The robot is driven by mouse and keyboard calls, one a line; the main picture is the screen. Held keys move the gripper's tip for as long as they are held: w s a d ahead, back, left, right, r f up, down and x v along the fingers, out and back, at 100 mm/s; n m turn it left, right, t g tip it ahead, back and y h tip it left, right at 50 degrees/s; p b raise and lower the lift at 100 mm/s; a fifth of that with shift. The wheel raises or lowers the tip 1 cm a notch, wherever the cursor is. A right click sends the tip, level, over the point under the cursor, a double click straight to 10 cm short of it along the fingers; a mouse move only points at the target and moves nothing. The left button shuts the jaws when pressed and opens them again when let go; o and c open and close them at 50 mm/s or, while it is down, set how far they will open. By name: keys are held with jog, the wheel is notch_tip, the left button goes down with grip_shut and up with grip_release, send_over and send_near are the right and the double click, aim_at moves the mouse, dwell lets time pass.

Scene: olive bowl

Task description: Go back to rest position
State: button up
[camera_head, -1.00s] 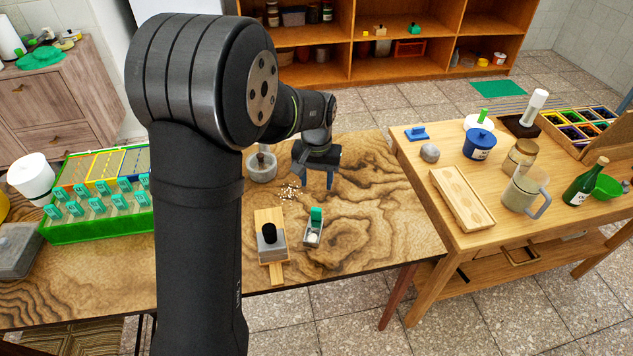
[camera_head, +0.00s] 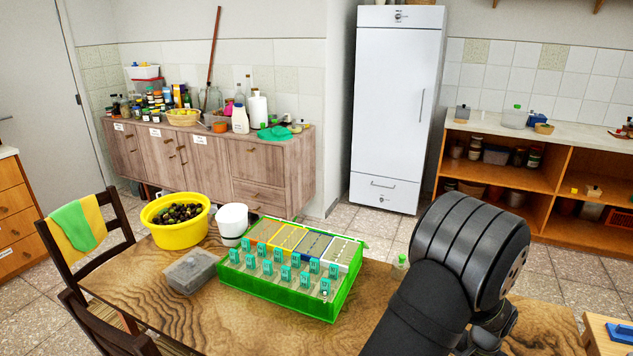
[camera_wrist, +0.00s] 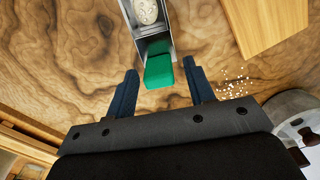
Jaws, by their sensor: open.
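My gripper (camera_wrist: 161,88) is open in the wrist view, its two blue fingers apart with nothing held between them. In the head view my arm covers the right part of the table, and my gripper cannot be made out. The yellow bowl (camera_head: 175,235) full of dark olives stands at the table's far left.
A green tray (camera_head: 285,294) with teal clips, a white tub (camera_head: 232,222) and a grey box (camera_head: 191,271) stand on the table. In the wrist view are a wooden block (camera_wrist: 263,22), white crumbs (camera_wrist: 233,86) and a round metal vessel (camera_wrist: 290,108). A chair (camera_head: 80,240) stands at left.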

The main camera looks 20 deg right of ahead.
jog(key=shift+r, duration=1.5)
jog(key=shift+f, duration=0.1)
